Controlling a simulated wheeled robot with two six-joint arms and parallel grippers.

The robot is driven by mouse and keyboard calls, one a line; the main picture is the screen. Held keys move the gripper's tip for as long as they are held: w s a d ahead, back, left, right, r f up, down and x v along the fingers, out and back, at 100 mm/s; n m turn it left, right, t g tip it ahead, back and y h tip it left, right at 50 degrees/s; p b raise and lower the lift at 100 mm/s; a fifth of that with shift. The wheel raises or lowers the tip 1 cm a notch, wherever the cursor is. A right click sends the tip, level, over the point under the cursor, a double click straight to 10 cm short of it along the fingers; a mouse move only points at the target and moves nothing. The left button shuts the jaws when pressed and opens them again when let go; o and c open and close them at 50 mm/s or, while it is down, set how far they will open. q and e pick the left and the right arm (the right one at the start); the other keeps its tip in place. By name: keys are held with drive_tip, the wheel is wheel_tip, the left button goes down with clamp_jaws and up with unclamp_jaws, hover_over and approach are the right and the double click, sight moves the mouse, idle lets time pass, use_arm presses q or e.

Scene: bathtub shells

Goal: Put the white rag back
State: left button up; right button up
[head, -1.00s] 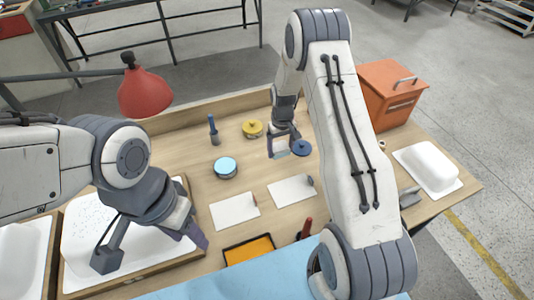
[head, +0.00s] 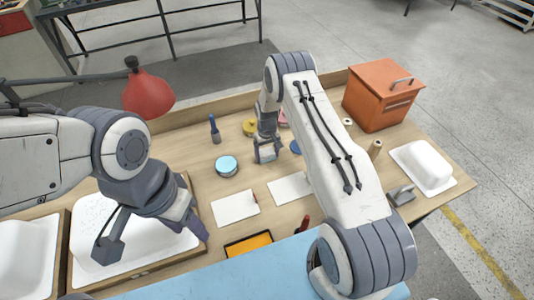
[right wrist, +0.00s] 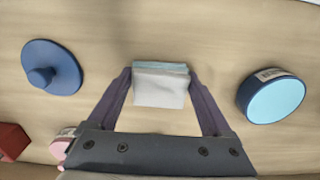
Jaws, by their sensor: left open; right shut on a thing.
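The white rag (right wrist: 160,88) is a small folded whitish block with a pale blue strip along its far edge. In the right wrist view it sits between the two fingers of my right gripper (right wrist: 160,92), which is shut on it. In the head view my right gripper (head: 268,158) is low over the middle of the bench, right of the light blue tin (head: 227,166); the rag is mostly hidden there. I cannot tell whether the rag touches the bench. My left gripper (head: 190,222) is open and empty over the right edge of the white tub shell (head: 95,225).
A blue knobbed disc (right wrist: 52,68) and the tin (right wrist: 275,96) flank the right gripper. White cards (head: 236,207) and an orange tray (head: 248,246) lie in front. An orange box (head: 383,98) and another white shell (head: 424,166) stand right. A red lamp (head: 148,93) overhangs left.

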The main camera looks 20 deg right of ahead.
drive_tip(key=shift+f, duration=0.15)
drive_tip(key=o, duration=1.1)
